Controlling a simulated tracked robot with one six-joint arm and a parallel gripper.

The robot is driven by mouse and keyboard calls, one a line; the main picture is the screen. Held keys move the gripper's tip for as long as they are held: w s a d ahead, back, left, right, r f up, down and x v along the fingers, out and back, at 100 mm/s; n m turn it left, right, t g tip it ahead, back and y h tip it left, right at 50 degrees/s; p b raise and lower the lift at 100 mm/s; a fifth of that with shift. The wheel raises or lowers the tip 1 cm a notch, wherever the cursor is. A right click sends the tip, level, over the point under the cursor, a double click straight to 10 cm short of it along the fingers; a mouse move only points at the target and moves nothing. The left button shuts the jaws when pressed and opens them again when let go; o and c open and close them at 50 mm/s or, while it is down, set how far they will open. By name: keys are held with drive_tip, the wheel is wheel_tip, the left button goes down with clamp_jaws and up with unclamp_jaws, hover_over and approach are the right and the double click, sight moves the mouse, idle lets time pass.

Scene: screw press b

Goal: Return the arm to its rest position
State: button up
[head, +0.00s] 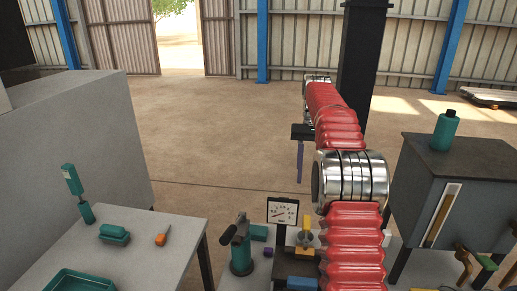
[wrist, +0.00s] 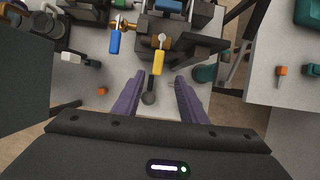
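My arm, in red ribbed sleeves with silver joint rings, reaches up and forward through the head view. My gripper (head: 299,178) hangs at its far end, with purple fingers pointing down in open air. In the wrist view, my gripper (wrist: 160,79) has its two purple fingers spread wide apart with nothing held between them. A black ball knob (wrist: 148,97) and a yellow handle (wrist: 158,62) appear between the fingers, seemingly below them. A blue handle (wrist: 115,43) is left of the yellow one.
A dial gauge (head: 282,212) and a teal cylinder with a black lever (head: 241,252) stand below the arm. A grey table (head: 165,268) with teal items and an orange piece is at left. A grey cabinet (head: 455,170) bearing a green bottle (head: 446,131) is at right. Open floor lies beyond.

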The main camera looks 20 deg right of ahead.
drive_tip(key=shift+a, duration=0.1)
drive_tip(key=s+a+r+n+t+h, duration=0.1)
drive_tip(key=s+a+r+n+t, duration=0.15)
drive_tip(key=s+a, duration=0.35)
drive_tip(key=s+a+r+n+t+h, duration=0.15)
drive_tip(key=s+a+r, duration=0.3)
drive_tip(key=a, duration=0.45)
drive_tip(key=s+a+f+t, duration=0.1)
drive_tip(key=s+a+f, duration=0.2)
drive_tip(key=s, duration=0.2)
drive_tip(key=s+a+f+n+t, duration=0.1)
drive_tip(key=s+a+f+t, duration=0.1)
drive_tip(key=s, duration=0.3)
drive_tip(key=s+a+f+t, duration=0.2)
drive_tip(key=s+a+f, duration=0.1)
drive_tip(key=s, duration=0.3)
drive_tip(key=shift+a+f+n, duration=0.35)
drive_tip(key=shift+f+n, duration=0.05)
drive_tip(key=shift+f, duration=0.4)
idle(0.7)
